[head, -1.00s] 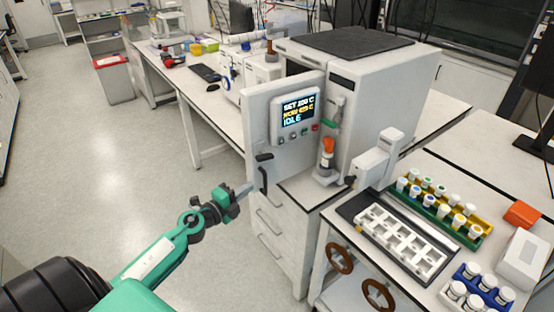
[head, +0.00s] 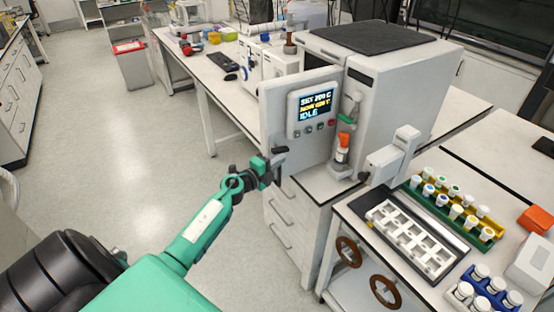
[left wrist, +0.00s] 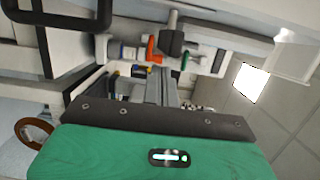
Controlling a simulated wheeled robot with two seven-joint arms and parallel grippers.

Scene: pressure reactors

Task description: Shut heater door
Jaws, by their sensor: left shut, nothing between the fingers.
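The heater (head: 400,90) is a white box with a dark mat on top, standing on the bench. Its door (head: 270,115) is a white panel with a lit display reading IDLE. The door stands swung out from the body, with a dark gap behind its top edge. My left gripper (head: 276,167) is shut and empty at the door's lower left, by the black handle (head: 281,150), which it partly hides. I cannot tell whether they touch. The shut fingers (left wrist: 162,88) also show in the left wrist view. My right gripper is out of view.
A white lever-like device (head: 395,155) stands right of the door. A vial rack (head: 485,235) and a white tray (head: 410,237) stand on the cart in front. An orange-capped bottle (head: 343,145) is beside the door. The floor at left is clear.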

